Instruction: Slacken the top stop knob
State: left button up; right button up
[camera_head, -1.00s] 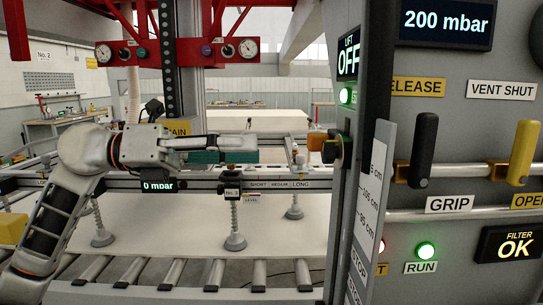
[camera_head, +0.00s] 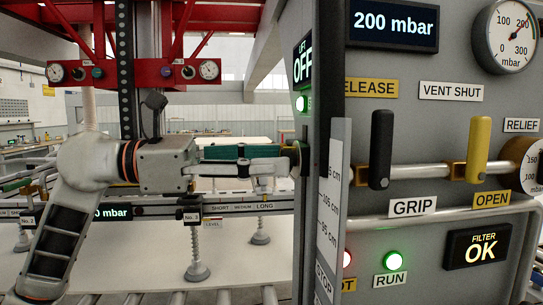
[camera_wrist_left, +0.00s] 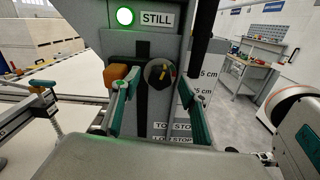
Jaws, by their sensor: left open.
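The stop knob (camera_wrist_left: 160,74) is a round dark knob with a yellow mark, on the side of the grey column in the left wrist view. A plate below it has partly hidden lettering that reads like top stop. In the head view the knob (camera_head: 297,158) shows only as a dark edge on the panel's left side, largely hidden by the fingers. My left gripper (camera_wrist_left: 154,98) is open, its green-backed fingers to the left and right of the knob with gaps. In the head view the left gripper (camera_head: 285,160) reaches right to the knob. My right gripper is in neither view.
An orange block (camera_wrist_left: 122,76) sits just left of the knob. The control panel holds a black lever (camera_head: 381,148) and a yellow lever (camera_head: 479,148). A scale plate (camera_head: 333,205) stands out beside the knob. Suction cups (camera_head: 196,270) hang over a pale sheet.

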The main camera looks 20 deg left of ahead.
pick_arm(q)
jog(key=shift+w+d, duration=0.25)
jog(key=shift+d, duration=0.25)
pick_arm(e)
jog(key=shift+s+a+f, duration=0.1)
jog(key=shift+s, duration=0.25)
